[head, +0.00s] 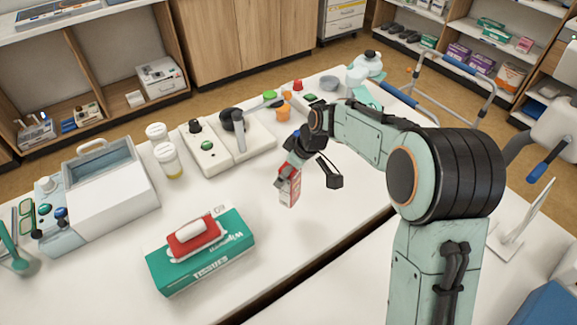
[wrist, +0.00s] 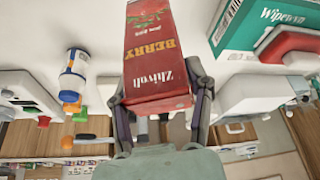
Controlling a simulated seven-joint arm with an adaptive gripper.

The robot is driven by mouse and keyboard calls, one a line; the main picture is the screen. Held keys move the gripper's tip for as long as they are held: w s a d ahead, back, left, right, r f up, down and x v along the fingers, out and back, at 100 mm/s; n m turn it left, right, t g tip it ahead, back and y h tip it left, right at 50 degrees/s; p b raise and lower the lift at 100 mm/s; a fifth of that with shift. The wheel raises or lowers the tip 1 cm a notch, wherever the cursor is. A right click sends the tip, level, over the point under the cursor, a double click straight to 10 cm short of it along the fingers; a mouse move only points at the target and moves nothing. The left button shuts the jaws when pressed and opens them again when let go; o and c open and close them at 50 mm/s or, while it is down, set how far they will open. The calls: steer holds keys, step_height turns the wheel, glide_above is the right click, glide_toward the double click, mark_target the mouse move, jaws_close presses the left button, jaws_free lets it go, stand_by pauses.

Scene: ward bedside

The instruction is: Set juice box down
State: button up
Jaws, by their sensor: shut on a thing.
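My gripper (head: 291,172) is shut on the red juice box (head: 289,190), over the middle of the white table (head: 330,205). The head view shows the box roughly upright and slightly tilted. Its lower end is close to the tabletop, but I cannot tell whether it touches. In the wrist view the red juice box (wrist: 156,55) has "Berry" lettering and sits between both fingers of my gripper (wrist: 160,92). The fingers cover parts of its sides.
A green tissue box (head: 200,262) with a red and white item on top stands front left. A white device with a dark handle (head: 240,130) and a lidded cup (head: 168,160) stand behind. The tabletop right of the tissue box is clear up to a dark gap.

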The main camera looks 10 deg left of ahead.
steer(key=shift+w+a+f, duration=0.15)
steer(key=shift+w+f, duration=0.25)
steer(key=shift+f, duration=0.6)
steer(key=shift+w+a+f, duration=0.2)
steer(key=shift+w+f, duration=0.2)
steer(key=shift+f, duration=0.65)
steer(key=shift+w+a+f, duration=0.15)
steer(key=shift+w+f, duration=0.25)
steer(key=shift+f, duration=0.6)
steer(key=o, duration=1.2)
steer(key=shift+f, duration=0.15)
steer(key=shift+o, duration=0.2)
steer(key=v, duration=1.2)
steer(key=shift+r, duration=0.2)
